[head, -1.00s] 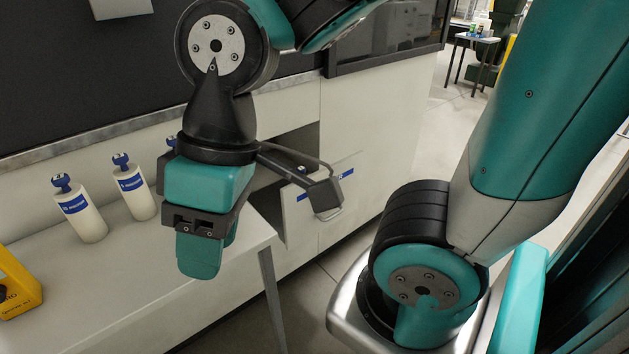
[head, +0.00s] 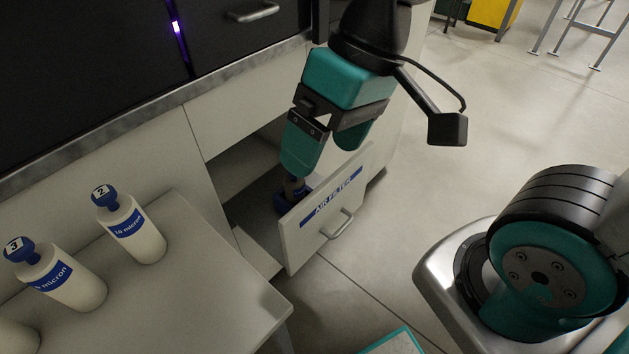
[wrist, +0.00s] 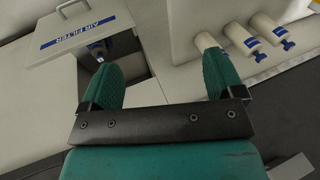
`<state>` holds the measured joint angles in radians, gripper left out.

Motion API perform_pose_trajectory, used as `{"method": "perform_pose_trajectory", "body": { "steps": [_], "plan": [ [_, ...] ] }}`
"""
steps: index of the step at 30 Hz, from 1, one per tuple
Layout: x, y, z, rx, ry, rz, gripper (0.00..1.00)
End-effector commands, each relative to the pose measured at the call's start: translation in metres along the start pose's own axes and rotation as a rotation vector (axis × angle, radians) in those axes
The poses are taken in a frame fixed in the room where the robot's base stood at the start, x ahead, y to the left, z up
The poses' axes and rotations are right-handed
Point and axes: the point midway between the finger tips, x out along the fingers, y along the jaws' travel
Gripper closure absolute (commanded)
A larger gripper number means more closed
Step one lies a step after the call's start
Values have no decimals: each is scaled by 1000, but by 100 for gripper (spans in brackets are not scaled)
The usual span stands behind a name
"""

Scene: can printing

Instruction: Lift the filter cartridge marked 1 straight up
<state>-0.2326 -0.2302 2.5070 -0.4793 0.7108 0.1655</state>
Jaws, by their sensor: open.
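A cartridge (head: 296,188) with a blue part stands inside the open AIR FILTER drawer, and most of it is hidden by the drawer front and my gripper. I cannot read a 1 on it. In the wrist view its blue top (wrist: 97,46) shows in the drawer, beyond the left finger. My gripper (head: 325,160) is open, pointing down above the drawer. Its left finger overlaps the cartridge's top in the head view, and I cannot tell whether they touch. In the wrist view nothing shows between the fingers (wrist: 162,62).
The drawer front (head: 325,208) carries a handle. On the white table (head: 190,300) stand cartridges marked 2 (head: 130,228) and 3 (head: 62,275), with another cut off at lower left (head: 14,338).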

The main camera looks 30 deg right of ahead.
Motion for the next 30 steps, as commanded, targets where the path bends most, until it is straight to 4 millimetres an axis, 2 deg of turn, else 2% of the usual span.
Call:
{"method": "perform_pose_trajectory", "body": {
  "steps": [1, 5, 9, 12, 15, 18, 20, 23, 30],
  "plan": [
    [12, 15, -14, 137, 0, 0, 13],
    [38, 68, -60, 641, 19, -5, 13],
    [70, 138, -100, 1214, 45, -24, 13],
    [92, 184, -117, 1556, 58, -42, 13],
    [110, 219, -127, 1807, 67, -60, 13],
    [120, 239, -131, 1960, 72, -72, 13],
    [126, 244, -133, 2006, 73, -77, 13],
    [140, 247, -135, 2034, 70, -77, 13],
    [194, 246, -140, 2030, 66, -74, 13]
  ]
}}
